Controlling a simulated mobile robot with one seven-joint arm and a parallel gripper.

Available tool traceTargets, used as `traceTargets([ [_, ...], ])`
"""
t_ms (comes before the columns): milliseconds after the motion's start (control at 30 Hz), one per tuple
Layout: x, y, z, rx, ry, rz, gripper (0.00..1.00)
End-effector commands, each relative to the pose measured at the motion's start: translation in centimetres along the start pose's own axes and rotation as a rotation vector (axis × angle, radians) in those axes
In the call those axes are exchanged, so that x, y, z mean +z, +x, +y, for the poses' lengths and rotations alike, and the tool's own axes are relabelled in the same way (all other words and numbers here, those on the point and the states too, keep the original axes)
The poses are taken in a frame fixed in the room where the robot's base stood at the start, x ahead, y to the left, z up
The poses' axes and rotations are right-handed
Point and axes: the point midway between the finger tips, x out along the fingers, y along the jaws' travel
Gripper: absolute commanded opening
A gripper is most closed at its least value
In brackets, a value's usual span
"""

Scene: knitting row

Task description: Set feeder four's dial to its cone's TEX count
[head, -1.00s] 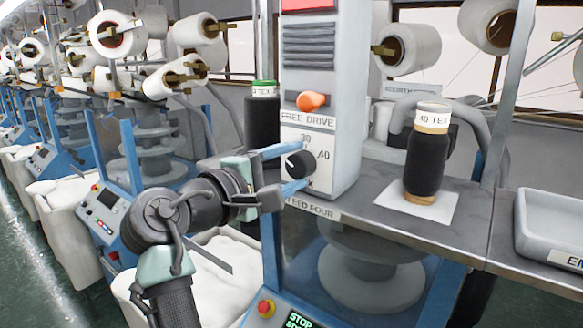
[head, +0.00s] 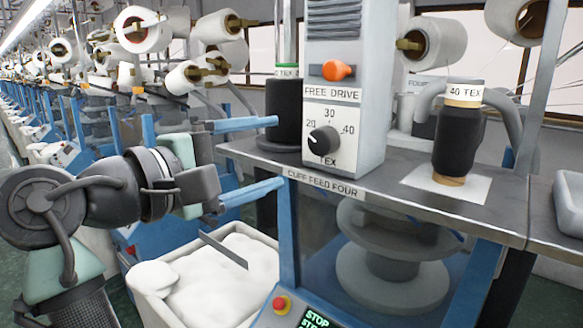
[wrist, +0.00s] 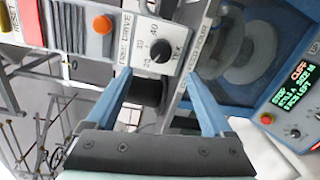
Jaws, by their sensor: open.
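The black dial (head: 323,140) sits on the white front of the feeder post above the plate "CUFF FEED FOUR" (head: 323,184). Its scale reads 20, 30, 40 TEX, and its white mark points up-left, toward 20. A black cone (head: 455,140) labelled "40 TEX" stands upright on a white sheet on the shelf, right of the post. My gripper (head: 279,152) is open and empty, its blue fingers left of the dial in the head view. In the wrist view, the dial (wrist: 160,52) shows beyond the gap between the fingertips (wrist: 158,74), apart from them.
An orange knob (head: 338,70) sits above the "FREE DRIVE" label. Another dark cone (head: 286,115) with a green-topped TEX label, partly hidden, stands left of the post. A grey tray (head: 570,200) lies at right. A white bin (head: 205,285) and a red button (head: 281,304) are below.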

Motion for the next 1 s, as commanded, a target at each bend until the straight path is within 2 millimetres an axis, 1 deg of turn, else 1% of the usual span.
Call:
traceTargets([
  [33,-0.1,-0.8,-0.3,0.002,0.001,0.002,0.86],
  [100,-0.1,-1.6,-0.2,0.002,0.001,0.001,0.86],
  [233,0.0,-2.4,0.0,0.001,0.000,0.000,0.86],
  [633,0.0,-2.5,0.1,0.000,-0.001,-0.001,0.86],
  [667,0.0,-2.2,-0.4,0.005,0.027,0.017,0.86],
  [767,-0.3,-0.8,-1.7,0.038,0.200,0.128,0.86],
  [867,0.2,0.2,-2.5,0.089,0.506,0.306,0.86],
  [933,1.4,0.1,-2.6,0.127,0.764,0.452,0.86],
  [967,2.3,-0.1,-2.5,0.143,0.876,0.514,0.86],
  [1000,3.5,-0.7,-2.2,0.165,1.021,0.598,0.86],
])
